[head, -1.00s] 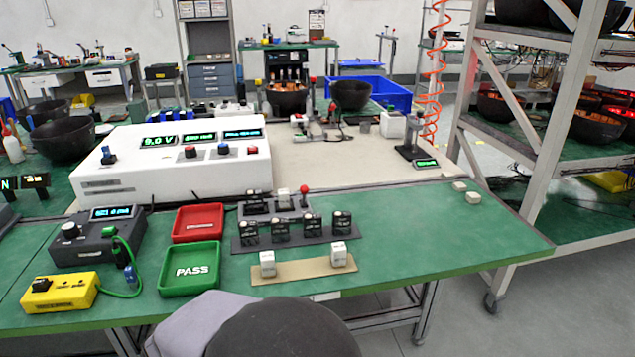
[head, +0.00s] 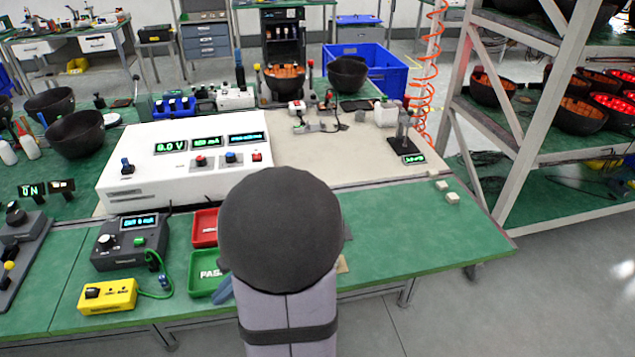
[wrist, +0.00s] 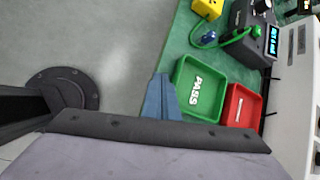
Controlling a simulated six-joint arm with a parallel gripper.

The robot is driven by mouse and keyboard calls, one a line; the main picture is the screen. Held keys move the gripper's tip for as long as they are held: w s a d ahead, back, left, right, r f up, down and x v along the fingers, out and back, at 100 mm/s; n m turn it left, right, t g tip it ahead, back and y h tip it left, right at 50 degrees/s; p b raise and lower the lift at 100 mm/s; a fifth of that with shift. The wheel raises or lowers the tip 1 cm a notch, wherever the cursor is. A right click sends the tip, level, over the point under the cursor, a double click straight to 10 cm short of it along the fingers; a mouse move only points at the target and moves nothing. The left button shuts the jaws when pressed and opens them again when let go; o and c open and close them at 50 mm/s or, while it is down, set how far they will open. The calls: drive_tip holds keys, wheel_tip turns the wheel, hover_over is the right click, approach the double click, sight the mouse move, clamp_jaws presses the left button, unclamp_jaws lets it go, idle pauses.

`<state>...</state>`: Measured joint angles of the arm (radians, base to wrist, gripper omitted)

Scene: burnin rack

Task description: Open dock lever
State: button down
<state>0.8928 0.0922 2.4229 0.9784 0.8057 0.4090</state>
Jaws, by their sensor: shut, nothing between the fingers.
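The dock and its red-knobbed lever are hidden behind my arm in the head view, and the wrist view does not show them. Only a sliver of the dark module rack (head: 348,230) and an end of the tan strip (head: 342,264) show to the right of my arm. My gripper (wrist: 161,98) shows as blue-grey fingers in the wrist view, shut and empty, beside the green PASS tray (wrist: 199,90). In the head view the gripper (head: 222,291) is partly visible at the arm's left, close to the PASS tray (head: 205,278).
The red tray (head: 204,228) is behind the PASS tray. A yellow box (head: 108,296) and a dark meter (head: 130,243) with a green cable are at left. A large white power supply (head: 185,165) stands behind.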

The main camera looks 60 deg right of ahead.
drive_tip(key=d+r+m, duration=0.1)
drive_tip(key=d, duration=0.3)
drive_tip(key=d+r+m+t, duration=0.1)
drive_tip(key=d+m, duration=0.1)
drive_tip(key=d, duration=0.2)
drive_tip(key=d+r+m+h+p, duration=0.1)
drive_tip(key=d, duration=0.2)
drive_tip(key=shift+s+d+r+t, duration=0.3)
drive_tip(key=shift+d+t, duration=0.1)
drive_tip(key=s+d+r+m+t+h+p, duration=0.1)
drive_tip(key=s+d+m, duration=0.3)
drive_tip(key=d, duration=0.6)
drive_tip(key=s+d+r+m+t+h+p, duration=0.1)
drive_tip(key=s+d+r+m+h+p, duration=0.1)
drive_tip(key=s+d, duration=0.7)
drive_tip(key=shift+s+d+r+m+t+h, duration=0.3)
drive_tip(key=shift+d+r+m+h, duration=0.35)
drive_tip(key=shift+r+m, duration=0.25)
drive_tip(key=p+x, duration=0.2)
drive_tip(key=x, duration=0.8)
drive_tip(key=shift+w+r+p, duration=0.2)
drive_tip(key=shift+w+p, duration=0.4)
drive_tip(key=shift+w, duration=1.4)
